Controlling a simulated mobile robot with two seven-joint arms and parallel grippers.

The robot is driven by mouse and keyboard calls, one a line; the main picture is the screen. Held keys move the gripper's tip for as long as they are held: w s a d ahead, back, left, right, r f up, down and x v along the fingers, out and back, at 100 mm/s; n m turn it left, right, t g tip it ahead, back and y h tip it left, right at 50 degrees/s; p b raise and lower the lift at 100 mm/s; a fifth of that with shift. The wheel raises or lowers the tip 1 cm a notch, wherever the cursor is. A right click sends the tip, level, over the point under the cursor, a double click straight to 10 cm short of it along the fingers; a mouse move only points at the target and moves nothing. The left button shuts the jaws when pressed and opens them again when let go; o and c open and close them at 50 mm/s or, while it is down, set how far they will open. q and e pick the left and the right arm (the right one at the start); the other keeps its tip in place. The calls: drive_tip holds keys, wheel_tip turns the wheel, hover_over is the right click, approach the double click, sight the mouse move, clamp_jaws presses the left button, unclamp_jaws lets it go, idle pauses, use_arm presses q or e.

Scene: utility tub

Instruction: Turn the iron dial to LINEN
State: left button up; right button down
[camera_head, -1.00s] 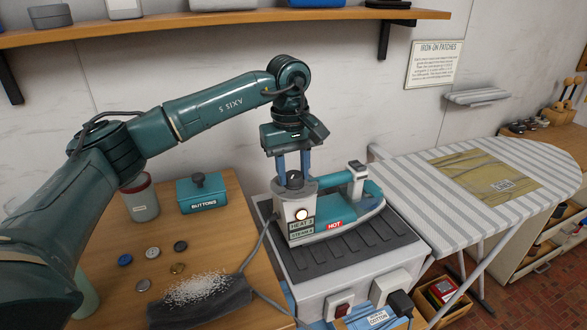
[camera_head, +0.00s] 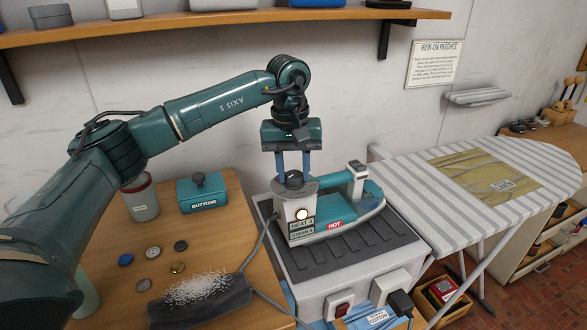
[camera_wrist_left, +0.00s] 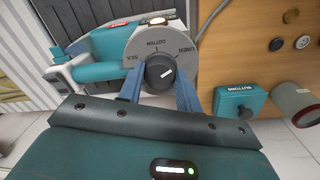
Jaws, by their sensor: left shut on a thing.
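The teal and grey iron (camera_head: 338,208) rests on a dark ridged pad. Its round black dial (camera_head: 294,180) sits on top of its grey rear end. My left gripper (camera_head: 293,174) points down from above, with its two blue fingers on either side of the dial and shut on it. In the left wrist view the dial (camera_wrist_left: 160,73) is between the fingertips (camera_wrist_left: 159,76). The plate around it reads COTTON, LINEN and a partly readable SILK. The dial's white mark points up and right, toward the LINEN side. My right gripper is not in view.
A teal BUTTONS box (camera_head: 202,192), a lidded jar (camera_head: 141,197) and several loose buttons are on the wooden table (camera_head: 232,240). The striped ironing board (camera_head: 410,185) stands at the right. A shelf (camera_head: 230,24) hangs above. The iron's cord (camera_head: 262,245) runs across the table edge.

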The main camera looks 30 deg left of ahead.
sight(290, 175)
use_arm(q)
drive_tip(key=o, duration=1)
wheel_tip(290, 175, up, 13)
drive_tip(key=shift+s+a+b, duration=0.15)
drive_tip(key=shift+a+b, duration=0.1)
drive_tip(key=shift+b, duration=0.05)
